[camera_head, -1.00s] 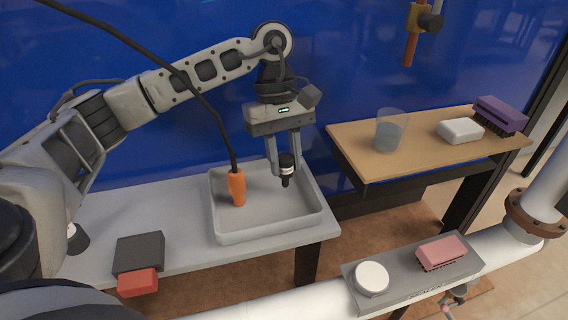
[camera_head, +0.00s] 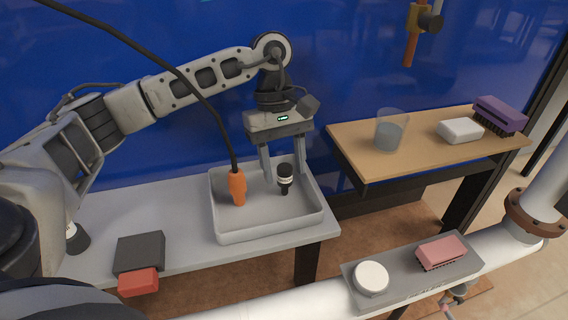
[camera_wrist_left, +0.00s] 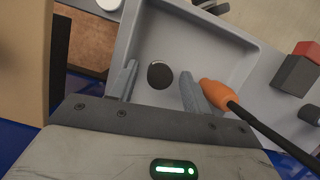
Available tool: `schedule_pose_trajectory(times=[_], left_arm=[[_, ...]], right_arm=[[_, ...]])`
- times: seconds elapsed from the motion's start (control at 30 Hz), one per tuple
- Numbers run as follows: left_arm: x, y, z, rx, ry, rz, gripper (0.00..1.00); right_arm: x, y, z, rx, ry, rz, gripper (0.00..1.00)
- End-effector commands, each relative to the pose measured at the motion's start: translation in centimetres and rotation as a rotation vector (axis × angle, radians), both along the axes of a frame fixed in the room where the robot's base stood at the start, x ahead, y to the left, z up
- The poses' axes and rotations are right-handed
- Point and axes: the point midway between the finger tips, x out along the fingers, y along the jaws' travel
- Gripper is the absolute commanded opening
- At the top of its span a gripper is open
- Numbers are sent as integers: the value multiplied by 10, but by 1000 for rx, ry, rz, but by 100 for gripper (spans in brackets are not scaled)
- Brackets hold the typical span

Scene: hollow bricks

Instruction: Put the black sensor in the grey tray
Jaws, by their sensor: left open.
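The black sensor (camera_head: 285,180), dark with a pale band, is in the grey tray (camera_head: 268,234), in its right half and roughly upright. Whether it rests on the floor is hard to tell. My left gripper (camera_head: 284,172) is above the tray, open, with one finger on each side of the sensor. In the left wrist view, the sensor (camera_wrist_left: 160,75) shows between the spread fingertips, with gaps on both sides. My right gripper is not in view.
An orange plug (camera_head: 237,188) on a black cable hangs at the tray's left half, beside my gripper. A dark box (camera_head: 139,252) and a red block (camera_head: 138,282) are at the front left. A wooden shelf (camera_head: 350,143) carries a glass (camera_head: 391,131) at right.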

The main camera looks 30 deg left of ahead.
Motion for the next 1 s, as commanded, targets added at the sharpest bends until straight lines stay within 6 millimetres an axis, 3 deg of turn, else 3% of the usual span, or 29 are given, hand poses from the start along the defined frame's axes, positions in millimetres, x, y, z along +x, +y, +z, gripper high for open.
schedule_pose_trajectory(times=[0.5,0.7,1.0], left_arm=[[17,25,98,-1,-4,1,48],[19,28,110,-2,-1,1,48],[19,28,110,-2,-1,0,48]], right_arm=[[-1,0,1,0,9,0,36],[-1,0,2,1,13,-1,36],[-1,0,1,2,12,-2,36]])
